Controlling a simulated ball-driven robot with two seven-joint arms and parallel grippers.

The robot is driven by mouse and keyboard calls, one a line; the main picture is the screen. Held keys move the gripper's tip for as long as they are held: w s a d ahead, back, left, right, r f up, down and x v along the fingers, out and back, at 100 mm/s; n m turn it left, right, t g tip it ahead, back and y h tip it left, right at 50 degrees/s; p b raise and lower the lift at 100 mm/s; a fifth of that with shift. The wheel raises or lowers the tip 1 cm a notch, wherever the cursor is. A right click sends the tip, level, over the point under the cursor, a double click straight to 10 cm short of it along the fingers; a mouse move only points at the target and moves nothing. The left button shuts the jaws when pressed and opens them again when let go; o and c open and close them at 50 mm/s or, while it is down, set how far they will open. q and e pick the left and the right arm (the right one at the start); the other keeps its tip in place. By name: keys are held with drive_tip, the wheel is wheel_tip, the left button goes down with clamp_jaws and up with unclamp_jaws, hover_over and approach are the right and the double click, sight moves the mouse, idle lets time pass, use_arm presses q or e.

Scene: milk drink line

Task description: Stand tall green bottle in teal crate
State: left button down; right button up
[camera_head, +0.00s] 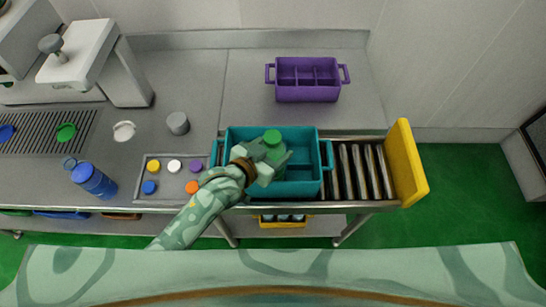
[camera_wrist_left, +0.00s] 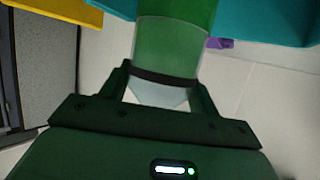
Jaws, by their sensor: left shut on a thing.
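The green bottle (camera_head: 274,146) shows its green cap end at the teal crate (camera_head: 305,188), over the crate's left half. My left gripper (camera_head: 268,165) reaches over the crate's near side and is shut on the bottle. In the left wrist view the green bottle (camera_wrist_left: 178,45) stands between the fingers of my left gripper (camera_wrist_left: 160,82), and parts of the teal crate (camera_wrist_left: 265,20) show beside it. The bottle's lower end is hidden, so I cannot tell whether it touches the crate floor. My right gripper is in neither view.
The teal crate sits on a roller conveyor (camera_head: 357,170) with a yellow end plate (camera_head: 406,162). A purple divided crate (camera_head: 307,92) stands behind. At left are a blue bottle (camera_head: 93,180), a tray of coloured caps (camera_head: 150,198) and a grey cylinder (camera_head: 178,123).

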use_arm(q)
drive_tip(key=shift+f+b, duration=0.5)
drive_tip(key=shift+f, duration=1.4)
drive_tip(key=shift+s+f, duration=0.1)
drive_tip(key=shift+c, duration=1.9)
unclamp_jaws()
drive_tip(key=shift+a+f, duration=0.1)
drive_tip(key=p+v, duration=0.1)
drive_tip(key=v, duration=1.1)
drive_tip(key=shift+p, duration=0.35)
